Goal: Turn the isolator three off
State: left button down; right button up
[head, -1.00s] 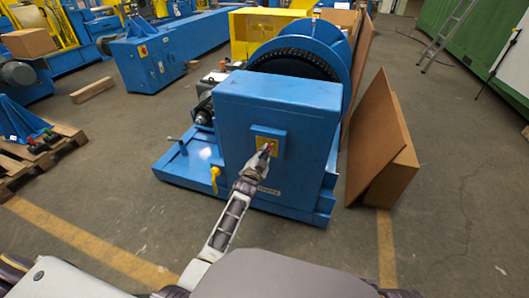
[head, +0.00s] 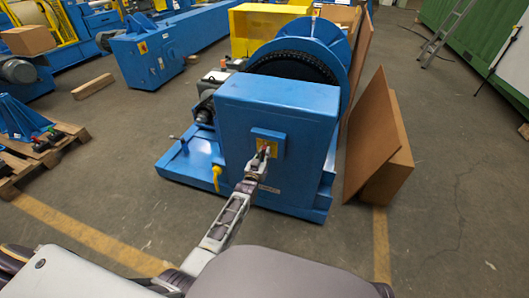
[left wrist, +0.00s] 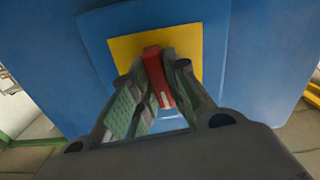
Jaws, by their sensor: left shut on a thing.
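The isolator's red handle (left wrist: 157,76) sits on a yellow plate (left wrist: 198,42) on the blue housing; in the left wrist view it stands close to upright with a slight tilt. The yellow plate also shows in the head view (head: 273,148). My left gripper (head: 264,153) reaches the front of the blue housing (head: 235,120). In the left wrist view its fingers (left wrist: 158,88) are shut on the red handle, one finger on each side. In the head view the gripper hides most of the handle. My right gripper is not in view.
Brown boards (head: 375,140) lean beside the machine on the right. A yellow valve handle (head: 217,178) stands on the blue base at the left of the housing. A pallet (head: 20,160) lies at the far left. The floor in front is clear.

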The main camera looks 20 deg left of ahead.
pick_arm(q)
jog(key=n, duration=0.4)
jog(key=shift+n+p, duration=0.3)
jog(key=shift+p, duration=0.1)
jog(key=shift+n, duration=1.5)
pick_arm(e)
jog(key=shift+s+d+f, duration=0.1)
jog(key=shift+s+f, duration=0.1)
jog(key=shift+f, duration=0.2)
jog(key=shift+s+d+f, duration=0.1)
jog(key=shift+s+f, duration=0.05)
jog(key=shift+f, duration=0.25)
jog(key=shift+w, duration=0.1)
pick_arm(q)
jog(key=c, duration=1.4)
grip_release()
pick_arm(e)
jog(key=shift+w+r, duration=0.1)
pick_arm(q)
jog(key=shift+s, duration=0.2)
